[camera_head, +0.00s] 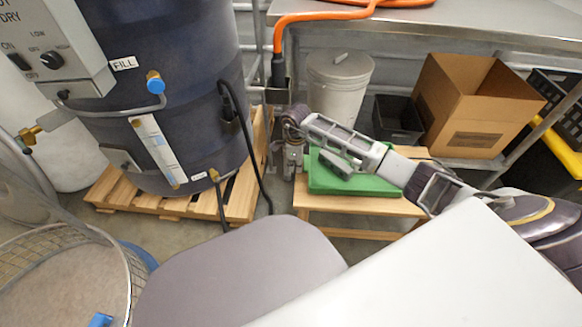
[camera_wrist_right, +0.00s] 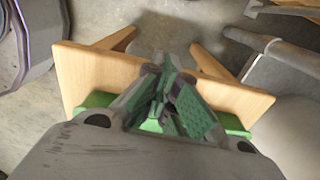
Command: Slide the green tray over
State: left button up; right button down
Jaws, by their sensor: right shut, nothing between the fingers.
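The green tray (camera_head: 350,181) lies flat on a low wooden bench (camera_head: 350,205) in the head view, partly covered by my right forearm and wrist. My right gripper (camera_head: 292,160) points down at the tray's left end. Its fingers are shut with nothing between them. In the wrist view the closed fingers (camera_wrist_right: 172,100) are in the middle, and strips of the green tray (camera_wrist_right: 232,121) show on both sides. The bench top (camera_wrist_right: 95,75) spreads beyond them. I cannot tell whether the fingers touch the tray. My left gripper is not in view.
A dark hopper tank (camera_head: 180,95) stands on a wooden pallet (camera_head: 240,200) left of the bench. A white bin (camera_head: 338,90), a black crate (camera_head: 397,120) and a cardboard box (camera_head: 475,100) stand behind. A wire basket (camera_head: 65,285) is at lower left.

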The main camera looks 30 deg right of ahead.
aim_at(306, 168)
jog(key=shift+d, duration=0.1)
dwell(0.3)
jog(key=shift+s+d+r+p, duration=0.1)
jog(key=shift+s+d+p, duration=0.45)
jog(key=shift+d, duration=0.25)
jog(key=shift+s+d+p, duration=0.4)
jog(key=shift+s+d, duration=0.1)
jog(key=shift+d, duration=0.3)
jog(key=s+d, duration=0.1)
jog(key=s+d+p, duration=0.1)
jog(key=d, duration=0.1)
jog(key=shift+s+d, duration=0.15)
jog(key=shift+s+d+p, duration=0.45)
jog(key=shift+s+d, duration=0.2)
jog(key=shift+d, duration=0.3)
jog(key=shift+s+d+p, duration=0.4)
jog(key=shift+s+d, duration=0.2)
jog(key=shift+d, duration=0.35)
jog(key=shift+s+d+p, duration=0.45)
jog(key=shift+s+d, duration=0.2)
jog(key=shift+d, duration=0.3)
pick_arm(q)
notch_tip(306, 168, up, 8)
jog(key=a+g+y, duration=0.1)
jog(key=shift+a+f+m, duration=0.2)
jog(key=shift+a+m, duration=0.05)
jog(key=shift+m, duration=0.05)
pick_arm(e)
jog(key=shift+w+a, duration=0.1)
jog(key=shift+a, duration=0.05)
